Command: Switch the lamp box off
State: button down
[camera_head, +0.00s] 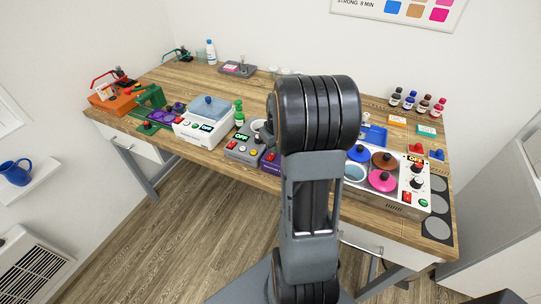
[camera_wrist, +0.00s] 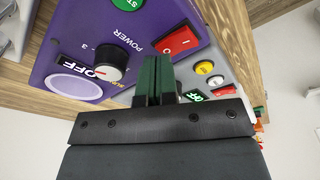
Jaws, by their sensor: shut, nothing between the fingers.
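No label naming a lamp box is readable, so I cannot tell for certain which box it is. A grey box (camera_head: 238,154) with coloured buttons has a display reading OFF in green; in the wrist view its yellow button (camera_wrist: 204,67) and display (camera_wrist: 195,95) show. Beside it is a purple box (camera_wrist: 120,30) with a red switch (camera_wrist: 176,41), a knob (camera_wrist: 110,63) and a display reading OFF. It is mostly hidden by my arm in the head view (camera_head: 269,168). My gripper (camera_wrist: 157,62) is shut and empty, its fingertips in front of the boxes. Contact cannot be told.
A white box with a blue lid (camera_head: 200,128) stands left of the grey box. A white panel with coloured lids (camera_head: 408,203) stands on the right. Small bottles (camera_head: 409,101) stand at the back right. My arm hides the middle of the wooden table (camera_head: 160,82).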

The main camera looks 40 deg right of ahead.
notch_tip(320, 180, up, 6)
jog(key=p, duration=0.4)
jog(key=shift+r, duration=0.25)
dwell(0.5)
jog(key=shift+s+f+m, duration=0.15)
jog(key=shift+f+m, duration=0.05)
jog(key=shift+m, duration=0.2)
jog(key=shift+s+a+f+m+g, duration=0.2)
jog(key=shift+s+a+m, duration=0.1)
jog(key=shift+s, duration=0.15)
jog(key=shift+s+a+f+m+g, duration=0.2)
jog(key=shift+s+a+m, duration=0.1)
jog(key=shift+s, duration=0.15)
jog(key=s+a+r+t, duration=0.1)
jog(key=s+a+r, duration=0.2)
jog(key=a, duration=0.3)
jog(key=s+a+r+n+t, duration=0.1)
jog(key=s+a+r, duration=0.2)
jog(key=a, duration=0.3)
jog(key=s+a+r+n+t, duration=0.1)
jog(key=s+a+r, duration=0.3)
jog(key=a, duration=0.3)
jog(key=shift+r+t, duration=0.3)
jog(key=shift+r, duration=0.05)
jog(key=shift+s+a, duration=0.1)
